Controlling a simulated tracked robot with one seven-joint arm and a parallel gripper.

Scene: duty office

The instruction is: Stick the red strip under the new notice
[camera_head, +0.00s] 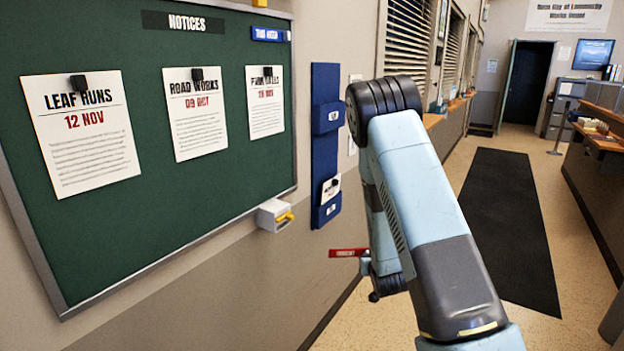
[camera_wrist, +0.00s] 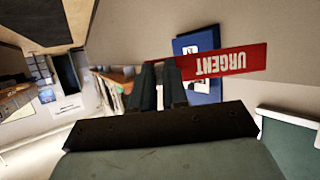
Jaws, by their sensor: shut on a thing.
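My gripper (camera_wrist: 160,85) is shut on the red strip (camera_wrist: 220,64), which reads URGENT and is upside down in the wrist view. In the head view the strip (camera_head: 348,252) sticks out to the left of my gripper, right of and below the board and apart from it. The green notice board (camera_head: 215,75) carries three white notices, each with a dark clip at its top: LEAF RUNS (camera_head: 85,150) at left, ROAD WORKS (camera_head: 197,125) in the middle, and a third (camera_head: 266,110) at right. My arm hides most of the gripper there.
A blue wall rack (camera_head: 326,165) with a white card in its lower pocket hangs right of the board. A white holder with a yellow part (camera_head: 274,215) sits below the board's right corner. A blue label (camera_head: 269,34) is at the board's upper right. The dark floor mat (camera_head: 510,220) is clear.

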